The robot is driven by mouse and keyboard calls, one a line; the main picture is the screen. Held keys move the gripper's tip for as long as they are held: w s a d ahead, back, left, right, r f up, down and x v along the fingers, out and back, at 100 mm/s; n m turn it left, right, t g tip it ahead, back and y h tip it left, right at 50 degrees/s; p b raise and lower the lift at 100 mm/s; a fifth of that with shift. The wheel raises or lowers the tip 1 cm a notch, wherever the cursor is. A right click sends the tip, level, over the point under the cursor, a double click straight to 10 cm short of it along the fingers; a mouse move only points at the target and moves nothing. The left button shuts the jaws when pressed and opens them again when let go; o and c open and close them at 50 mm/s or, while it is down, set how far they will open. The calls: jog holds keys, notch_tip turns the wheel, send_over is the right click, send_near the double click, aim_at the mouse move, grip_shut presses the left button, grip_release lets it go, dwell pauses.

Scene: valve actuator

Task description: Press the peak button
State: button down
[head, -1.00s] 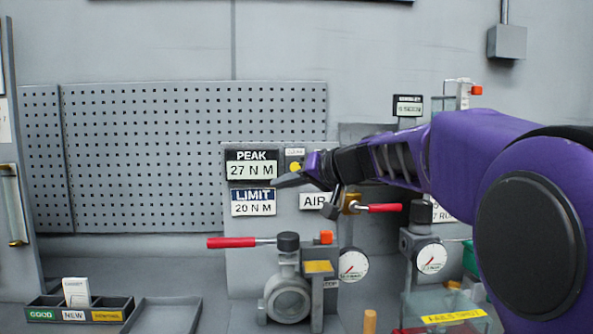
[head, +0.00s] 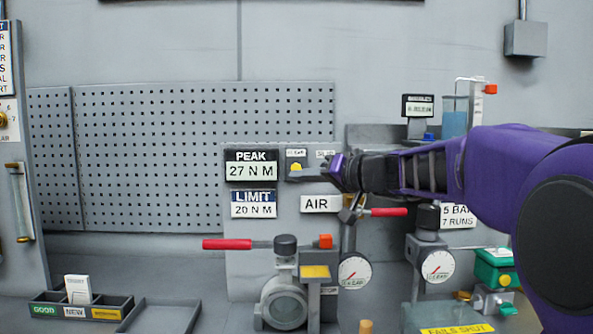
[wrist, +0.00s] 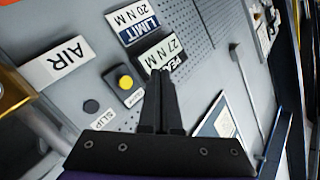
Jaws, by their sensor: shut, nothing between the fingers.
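The PEAK display (head: 251,170) reads 27 N M on the grey panel, above the LIMIT plate (head: 254,204). A yellow button (head: 296,167) with a small white label above it is just right of the display. It also shows on a grey box in the wrist view (wrist: 126,82). In the wrist view my fingertips (wrist: 160,72) overlap the PEAK plate's edge (wrist: 160,54), to the side of the button. No contact with the button shows.
A dark round knob (wrist: 91,106) by a SLIP label is near the yellow button. The AIR plate (head: 320,204) is below my gripper. A red-handled valve (head: 285,300), gauges (head: 354,271) and a parts tray (head: 82,310) stand lower. Pegboard (head: 205,155) is left.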

jog(key=shift+w, duration=0.1)
jog(key=p, duration=0.3)
send_near(291, 169)
jog(key=shift+s+a+x, duration=0.15)
jog(key=shift+x, duration=0.75)
jog(key=shift+s+a+x, duration=0.15)
jog(key=shift+x, duration=0.7)
jog(key=shift+s+a+x, duration=0.15)
jog(key=shift+x, duration=0.75)
jog(key=shift+w, duration=0.4)
jog(key=shift+w, duration=0.55)
jog(key=shift+s+f, duration=0.1)
dwell(0.5)
jog(key=shift+s+b, duration=0.9)
jog(key=shift+b, duration=0.35)
